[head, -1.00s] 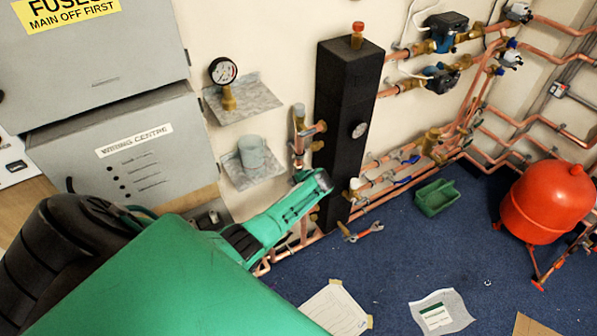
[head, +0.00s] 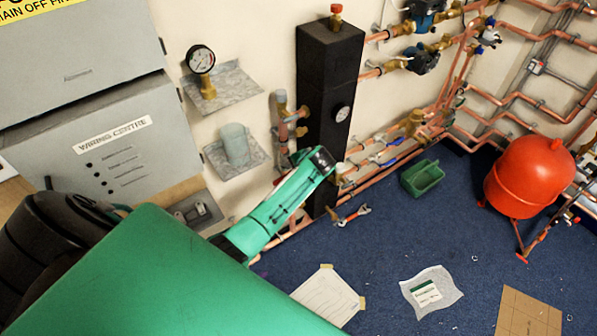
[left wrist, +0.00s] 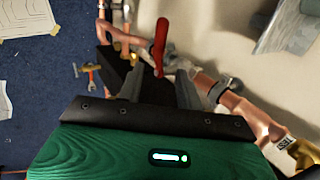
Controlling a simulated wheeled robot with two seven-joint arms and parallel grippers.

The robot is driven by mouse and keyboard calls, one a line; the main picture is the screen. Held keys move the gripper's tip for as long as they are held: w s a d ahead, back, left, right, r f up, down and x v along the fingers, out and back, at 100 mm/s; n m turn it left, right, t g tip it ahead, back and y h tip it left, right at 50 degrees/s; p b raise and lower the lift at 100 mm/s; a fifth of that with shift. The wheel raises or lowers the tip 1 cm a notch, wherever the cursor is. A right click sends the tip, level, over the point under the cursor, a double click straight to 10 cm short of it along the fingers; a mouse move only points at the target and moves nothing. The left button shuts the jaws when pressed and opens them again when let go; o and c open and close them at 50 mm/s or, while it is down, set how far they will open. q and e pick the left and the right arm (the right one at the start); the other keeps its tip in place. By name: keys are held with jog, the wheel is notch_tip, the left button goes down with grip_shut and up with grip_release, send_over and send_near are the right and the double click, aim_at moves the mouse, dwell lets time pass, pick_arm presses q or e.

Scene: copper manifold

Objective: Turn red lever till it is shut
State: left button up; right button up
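In the left wrist view the red lever (left wrist: 159,45) stands out from a valve on a copper pipe. My left gripper (left wrist: 158,88) has its two grey fingers apart with a gap between them. The lever shows just beyond this gap, in line with it; I cannot tell whether a finger touches it. My right gripper is not in view.
Copper pipes (left wrist: 236,108) run close to the left fingers. A shelf with a grey mug (head: 235,145) and a shelf with a gauge (head: 201,60) are on the wall. An open-end wrench (head: 352,214), a green tray (head: 421,178) and a red tank (head: 528,177) are on the floor side.

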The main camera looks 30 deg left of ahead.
pick_arm(q)
jog(key=shift+v, duration=1.85)
jog(key=shift+f, duration=0.15)
jog(key=s+d+f+h, duration=0.25)
jog(key=s+f, duration=0.75)
jog(key=f, duration=0.5)
jog(key=s+d+f+h, duration=0.1)
jog(key=s+d+f, duration=0.2)
jog(key=s+f, duration=0.95)
jog(key=s+d+f+h, duration=0.1)
jog(key=s+f, duration=0.4)
jog(key=s, duration=0.5)
jog(key=s+d+f+n+h, duration=0.1)
jog(key=s+f, duration=0.4)
jog(key=s, duration=0.6)
jog(key=s+d+f+n+g+h, duration=0.1)
jog(key=s+d+f, duration=0.1)
jog(key=s+f, duration=0.4)
jog(key=s, duration=0.4)
jog(key=shift+s+d, duration=0.15)
jog(key=shift+d, duration=0.2)
